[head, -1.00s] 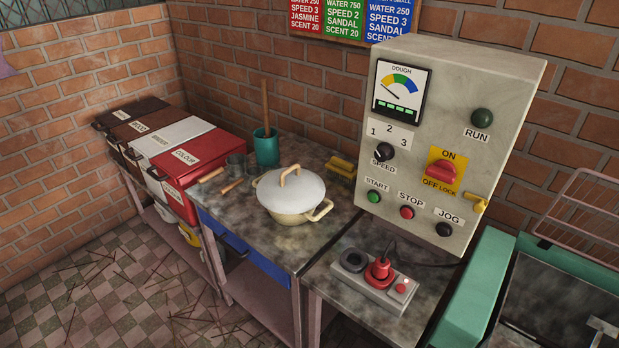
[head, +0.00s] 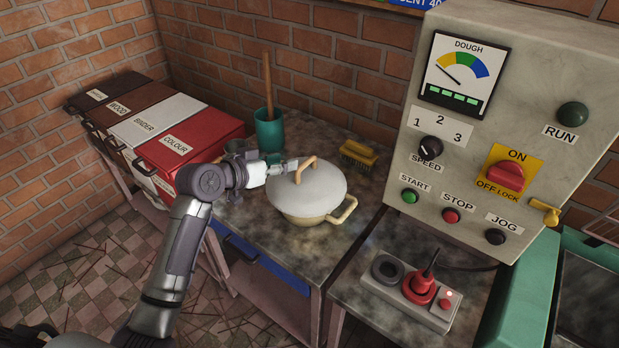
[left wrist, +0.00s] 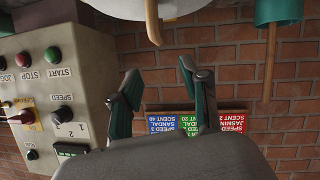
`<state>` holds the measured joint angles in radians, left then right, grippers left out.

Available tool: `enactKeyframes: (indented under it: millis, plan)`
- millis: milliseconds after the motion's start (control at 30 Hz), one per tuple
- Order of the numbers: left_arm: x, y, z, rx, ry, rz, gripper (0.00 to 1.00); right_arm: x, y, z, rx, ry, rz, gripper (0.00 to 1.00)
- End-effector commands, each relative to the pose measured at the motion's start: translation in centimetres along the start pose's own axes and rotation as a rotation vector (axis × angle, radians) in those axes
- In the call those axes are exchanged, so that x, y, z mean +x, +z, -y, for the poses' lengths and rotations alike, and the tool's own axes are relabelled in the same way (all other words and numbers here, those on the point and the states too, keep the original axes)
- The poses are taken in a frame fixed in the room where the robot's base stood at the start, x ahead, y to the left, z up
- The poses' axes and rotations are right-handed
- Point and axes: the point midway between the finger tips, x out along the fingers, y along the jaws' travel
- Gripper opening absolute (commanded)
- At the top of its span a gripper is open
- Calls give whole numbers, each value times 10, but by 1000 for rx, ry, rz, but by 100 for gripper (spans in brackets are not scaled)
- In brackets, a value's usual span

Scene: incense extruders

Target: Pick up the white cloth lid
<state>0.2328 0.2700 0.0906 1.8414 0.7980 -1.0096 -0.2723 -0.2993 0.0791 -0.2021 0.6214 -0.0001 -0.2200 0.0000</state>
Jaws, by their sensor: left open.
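The white cloth lid (head: 318,191) sits on a cream pot (head: 305,217) with side handles, on the worktop. A curved wooden handle (head: 305,168) stands on top of the lid. My left gripper (head: 284,166) is at the lid's left, close to the wooden handle. In the left wrist view, my left gripper (left wrist: 159,72) has its two fingers spread with nothing between them. The lid (left wrist: 130,8) and its handle (left wrist: 152,25) show at the top edge there, beyond the fingertips. My right gripper is not in view.
A green pot with a stick (head: 269,133) stands behind the lid, and a yellow brush (head: 358,155) lies to its right. The control cabinet (head: 470,130) rises on the right, with a red-knobbed pendant (head: 410,295) before it. Labelled bins (head: 190,142) stand at left.

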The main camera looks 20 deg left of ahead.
Motion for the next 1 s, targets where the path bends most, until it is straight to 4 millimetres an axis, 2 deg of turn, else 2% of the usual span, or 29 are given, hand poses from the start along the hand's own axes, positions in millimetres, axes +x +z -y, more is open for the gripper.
enactKeyframes:
  millis: [100,200,467,633,800,1000]
  plan:
    - [25,-2,-1,-4,2,0,45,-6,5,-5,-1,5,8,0]
    - [40,-1,0,-4,-1,-1,45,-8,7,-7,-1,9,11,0]
    - [59,3,0,-2,-1,1,45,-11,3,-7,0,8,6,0]
    - [82,14,-1,-5,-1,2,45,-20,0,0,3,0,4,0]
    - [100,15,0,-3,-2,0,45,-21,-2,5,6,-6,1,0]
    - [105,17,0,0,-4,0,45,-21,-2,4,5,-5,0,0]
